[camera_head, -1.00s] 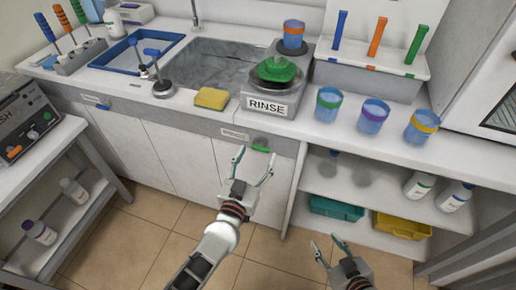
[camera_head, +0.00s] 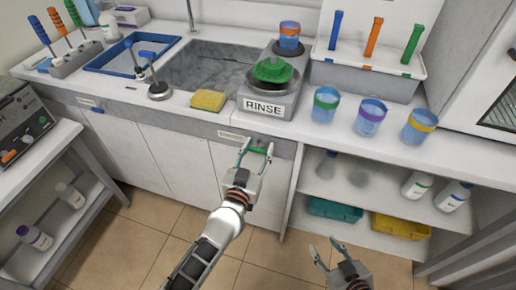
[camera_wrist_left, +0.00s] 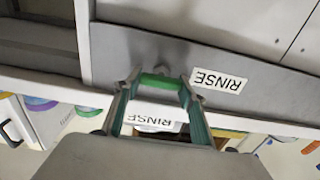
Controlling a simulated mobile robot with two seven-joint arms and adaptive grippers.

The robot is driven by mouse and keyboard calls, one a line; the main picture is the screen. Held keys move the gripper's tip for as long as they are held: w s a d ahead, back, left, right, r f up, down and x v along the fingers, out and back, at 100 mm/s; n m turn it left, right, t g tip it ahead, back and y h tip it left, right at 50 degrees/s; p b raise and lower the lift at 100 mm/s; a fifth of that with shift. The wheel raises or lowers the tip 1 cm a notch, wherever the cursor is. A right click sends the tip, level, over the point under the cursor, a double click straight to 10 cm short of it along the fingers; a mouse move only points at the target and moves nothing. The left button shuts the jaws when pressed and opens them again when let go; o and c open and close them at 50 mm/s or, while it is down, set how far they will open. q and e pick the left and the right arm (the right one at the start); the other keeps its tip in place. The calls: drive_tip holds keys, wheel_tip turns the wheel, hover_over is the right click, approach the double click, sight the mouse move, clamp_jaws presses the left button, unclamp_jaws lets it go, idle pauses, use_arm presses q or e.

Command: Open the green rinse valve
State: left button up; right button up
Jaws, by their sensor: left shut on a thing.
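The green rinse valve handle (camera_head: 258,150) sits on the front panel below the RINSE unit (camera_head: 265,103). My left gripper (camera_head: 257,152) reaches up to it from below, with one finger at each end of the handle. In the left wrist view, the green handle (camera_wrist_left: 160,83) spans between the two fingers, and the gripper (camera_wrist_left: 158,92) is shut on it. A RINSE label (camera_wrist_left: 219,80) is beside the handle there. My right gripper (camera_head: 325,246) is open and empty, low in front of the shelves.
A sink (camera_head: 208,72), a yellow sponge (camera_head: 208,100) and several banded beakers, one purple-rimmed (camera_head: 370,117), are on the counter above. Open shelves with a teal bin (camera_head: 334,209) and a yellow bin (camera_head: 402,226) are to the right. The floor in front is clear.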

use_arm(q)
drive_tip(key=shift+n, duration=0.3)
drive_tip(key=n+p, duration=0.1)
drive_tip(key=n, duration=0.1)
drive_tip(key=shift+a+n, duration=0.1)
drive_tip(key=shift+n, duration=0.3)
drive_tip(key=n+p, duration=0.1)
drive_tip(key=n, duration=0.3)
drive_tip(key=shift+w+a+n, duration=0.1)
drive_tip(key=shift+a+n, duration=0.05)
drive_tip(key=shift+n, duration=0.15)
drive_tip(key=n, duration=0.4)
drive_tip(key=shift+f+p, duration=0.2)
drive_tip(key=shift+p, duration=0.2)
drive_tip(key=n, duration=0.5)
drive_tip(key=shift+a+f+n, duration=0.1)
drive_tip(key=shift+f+n, duration=0.05)
drive_tip(key=shift+n, duration=0.25)
drive_tip(key=o, duration=1.1)
drive_tip(key=shift+o, duration=0.2)
